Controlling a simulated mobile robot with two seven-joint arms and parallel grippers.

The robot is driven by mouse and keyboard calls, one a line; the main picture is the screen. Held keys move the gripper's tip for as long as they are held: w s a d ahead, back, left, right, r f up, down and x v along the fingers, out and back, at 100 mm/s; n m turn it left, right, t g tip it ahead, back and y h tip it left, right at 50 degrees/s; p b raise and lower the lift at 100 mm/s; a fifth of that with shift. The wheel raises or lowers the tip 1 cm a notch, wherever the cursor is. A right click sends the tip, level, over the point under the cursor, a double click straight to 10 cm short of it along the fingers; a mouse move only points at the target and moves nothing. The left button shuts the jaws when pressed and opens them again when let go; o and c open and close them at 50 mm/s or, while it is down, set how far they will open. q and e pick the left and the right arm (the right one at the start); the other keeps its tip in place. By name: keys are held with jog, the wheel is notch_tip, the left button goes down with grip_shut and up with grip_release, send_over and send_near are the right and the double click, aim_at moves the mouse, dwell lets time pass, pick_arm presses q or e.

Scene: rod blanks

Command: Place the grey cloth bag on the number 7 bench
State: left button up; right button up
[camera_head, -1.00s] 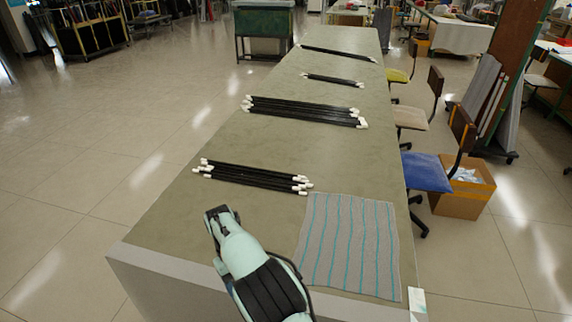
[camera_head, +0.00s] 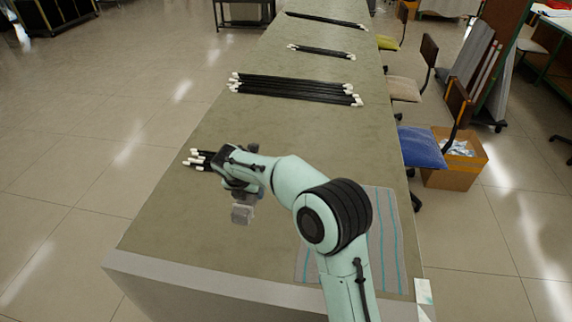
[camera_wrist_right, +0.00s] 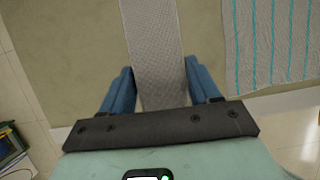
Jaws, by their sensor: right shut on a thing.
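My right arm enters the head view from the bottom right, and its dark gripper (camera_head: 240,180) is over the near left part of the long bench (camera_head: 190,235). In the right wrist view, the blue fingers (camera_wrist_right: 160,85) are shut on a grey woven piece, the grey cloth bag (camera_wrist_right: 150,35). The bag runs from between the fingers to the top of that view, over the bench top. In the head view a small grey piece shows just below the gripper; I cannot tell whether it is the bag. No bench number is readable. My left gripper is not in view.
A grey cloth with teal stripes (camera_head: 385,245) lies at the bench's near right, partly behind my arm. Bundles of black rods with white ends (camera_head: 295,87) lie across the bench farther back. Chairs (camera_head: 422,147) and a cardboard box (camera_head: 455,175) stand along the right side.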

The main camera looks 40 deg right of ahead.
jog(key=shift+w+f, duration=0.1)
jog(key=shift+f, duration=0.1)
jog(key=shift+n, duration=0.3)
notch_tip(320, 180, down, 15)
jog(key=shift+r+b, duration=0.15)
jog(key=shift+b, duration=0.85)
jog(key=shift+f, duration=2.35)
jog(key=o, duration=1.2)
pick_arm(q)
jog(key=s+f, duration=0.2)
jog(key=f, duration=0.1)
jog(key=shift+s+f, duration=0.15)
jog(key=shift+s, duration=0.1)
pick_arm(e)
jog(key=v, duration=1.2)
jog(key=shift+d, duration=0.15)
